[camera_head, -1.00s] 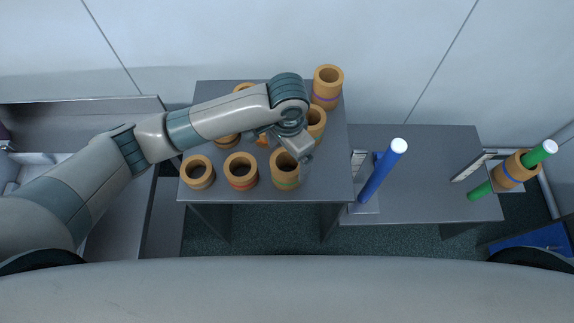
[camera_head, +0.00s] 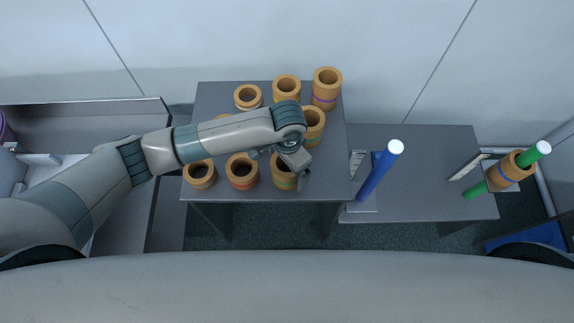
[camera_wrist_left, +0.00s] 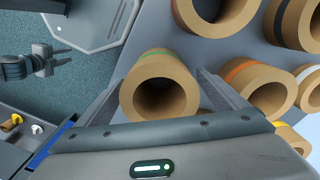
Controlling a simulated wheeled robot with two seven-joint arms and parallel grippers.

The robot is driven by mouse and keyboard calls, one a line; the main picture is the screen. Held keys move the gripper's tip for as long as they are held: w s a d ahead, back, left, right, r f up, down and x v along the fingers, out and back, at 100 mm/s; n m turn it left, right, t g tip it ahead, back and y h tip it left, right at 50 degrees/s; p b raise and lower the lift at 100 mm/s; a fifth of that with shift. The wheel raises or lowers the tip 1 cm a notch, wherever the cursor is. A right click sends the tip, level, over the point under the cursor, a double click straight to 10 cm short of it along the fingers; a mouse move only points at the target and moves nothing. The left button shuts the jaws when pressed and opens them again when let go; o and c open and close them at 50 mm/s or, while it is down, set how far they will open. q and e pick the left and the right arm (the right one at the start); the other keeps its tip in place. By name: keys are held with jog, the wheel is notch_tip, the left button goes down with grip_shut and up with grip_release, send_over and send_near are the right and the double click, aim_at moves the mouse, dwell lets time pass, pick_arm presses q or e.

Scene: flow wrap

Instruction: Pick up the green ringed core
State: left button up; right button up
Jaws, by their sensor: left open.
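The green ringed core (camera_wrist_left: 160,88) is a tan hollow cylinder with a green band. It stands at the front right corner of the dark table. In the head view this core (camera_head: 283,182) is partly hidden by my left gripper (camera_head: 300,170). In the left wrist view my left gripper (camera_wrist_left: 157,95) is open, with one finger on each side of the core. I cannot tell whether the fingers touch it.
An orange-banded core (camera_head: 242,172) stands close to the left, and a tan core (camera_head: 313,124) stands behind. Several other cores fill the table (camera_head: 335,185). A blue post (camera_head: 375,180) stands to the right, with a green post (camera_head: 475,191) carrying a blue-banded core (camera_head: 512,170) beyond.

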pick_arm(q)
jog(key=shift+f, duration=0.45)
jog(key=c, duration=1.3)
jog(key=shift+o, duration=0.3)
jog(key=shift+r, duration=0.15)
